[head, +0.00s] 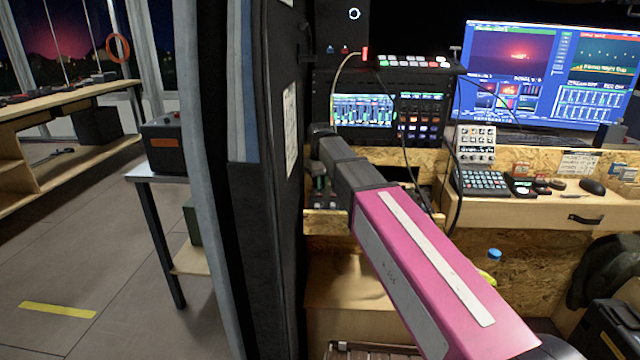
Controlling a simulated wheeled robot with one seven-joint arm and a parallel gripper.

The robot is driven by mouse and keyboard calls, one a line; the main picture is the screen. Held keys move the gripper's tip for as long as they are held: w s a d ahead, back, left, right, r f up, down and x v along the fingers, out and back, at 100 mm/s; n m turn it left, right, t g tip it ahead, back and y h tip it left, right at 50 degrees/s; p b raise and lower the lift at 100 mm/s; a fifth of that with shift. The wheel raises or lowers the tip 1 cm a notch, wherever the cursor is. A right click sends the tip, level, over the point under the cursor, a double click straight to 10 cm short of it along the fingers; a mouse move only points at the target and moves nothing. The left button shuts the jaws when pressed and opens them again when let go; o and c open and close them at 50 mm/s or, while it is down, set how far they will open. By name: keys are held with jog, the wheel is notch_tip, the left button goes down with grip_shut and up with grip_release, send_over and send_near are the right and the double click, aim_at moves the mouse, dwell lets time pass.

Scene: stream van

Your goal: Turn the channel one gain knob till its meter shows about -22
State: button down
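My arm reaches in from the lower right, with a pink link and dark grey joints ending beside a tall black panel. My gripper's fingers do not show; they are hidden behind my arm or the panel. A rack screen (362,111) shows coloured level bars, too small to read a value. A small mixer with several knobs (475,143) stands on the right desk. Part of another unit with small controls (322,190) shows low behind my arm. I cannot tell which knob is the channel one gain.
The black panel (268,200) stands close on the left of my arm. A cable (340,75) hangs before the rack. The wooden desk (530,212) holds a keypad (481,182) and mouse (592,187) below a large monitor (545,75). Open floor (110,230) lies left.

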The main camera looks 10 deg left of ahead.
jog(key=shift+m, duration=1.5)
jog(key=c, duration=1.4)
grip_release()
jog(key=shift+o, duration=0.2)
jog(key=shift+r, duration=0.1)
notch_tip(320, 180, up, 11)
jog(key=shift+f, duration=0.2)
